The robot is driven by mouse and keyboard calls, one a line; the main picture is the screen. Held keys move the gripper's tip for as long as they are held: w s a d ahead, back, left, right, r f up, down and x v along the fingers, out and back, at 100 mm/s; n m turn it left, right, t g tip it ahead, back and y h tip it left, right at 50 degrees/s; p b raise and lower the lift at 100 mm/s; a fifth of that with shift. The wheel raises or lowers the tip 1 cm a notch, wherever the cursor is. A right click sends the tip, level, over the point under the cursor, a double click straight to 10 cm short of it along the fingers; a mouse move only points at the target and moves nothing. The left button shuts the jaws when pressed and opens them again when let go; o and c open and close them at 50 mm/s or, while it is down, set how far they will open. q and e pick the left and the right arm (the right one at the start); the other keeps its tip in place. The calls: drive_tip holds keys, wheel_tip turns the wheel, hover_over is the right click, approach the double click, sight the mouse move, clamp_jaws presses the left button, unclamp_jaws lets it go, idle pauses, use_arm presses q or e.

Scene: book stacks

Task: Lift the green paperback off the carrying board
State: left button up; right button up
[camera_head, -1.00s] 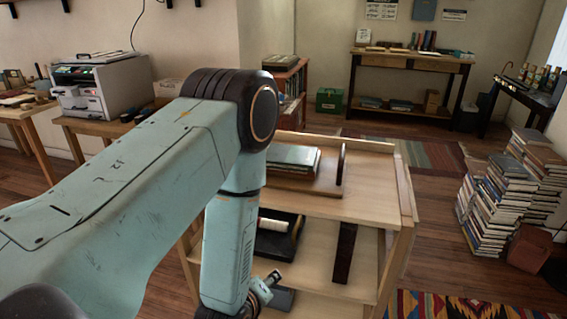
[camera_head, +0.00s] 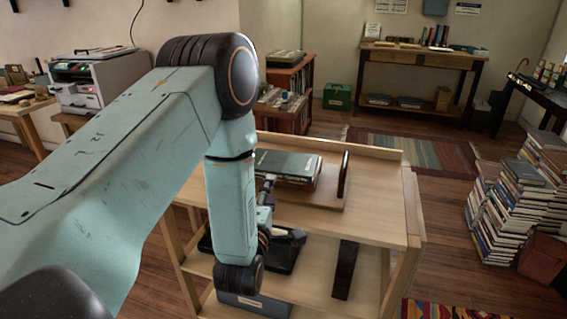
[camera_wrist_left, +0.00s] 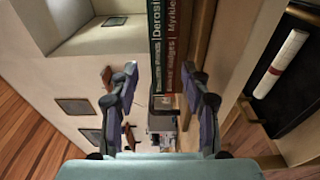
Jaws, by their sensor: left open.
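The green paperback (camera_head: 290,165) lies flat on top of a book stack on the carrying board (camera_head: 315,197), on the cart's top. In the left wrist view its dark green spine (camera_wrist_left: 156,35) is beside a brown-red spine (camera_wrist_left: 174,38) of the book under it. My left gripper (camera_wrist_left: 160,75) is open, with its fingers apart and the spines ahead, between and beyond the tips. Nothing is held. In the head view the left gripper (camera_head: 267,186) is at the near left end of the stack, partly hidden by my forearm. My right gripper is out of view.
The board has a dark upright end (camera_head: 344,174) right of the books. The wooden cart top (camera_head: 380,205) is bare at the right. A lower shelf holds a black tray (camera_head: 284,258), with a white roll (camera_wrist_left: 281,64) in the wrist view. Book piles (camera_head: 515,200) stand on the floor right.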

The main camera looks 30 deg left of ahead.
sight(282, 164)
use_arm(q)
drive_tip(key=shift+b+x, duration=0.4)
drive_tip(key=shift+x, duration=2.75)
drive_tip(key=shift+r, duration=0.15)
drive_tip(key=shift+c, duration=0.5)
clamp_jaws()
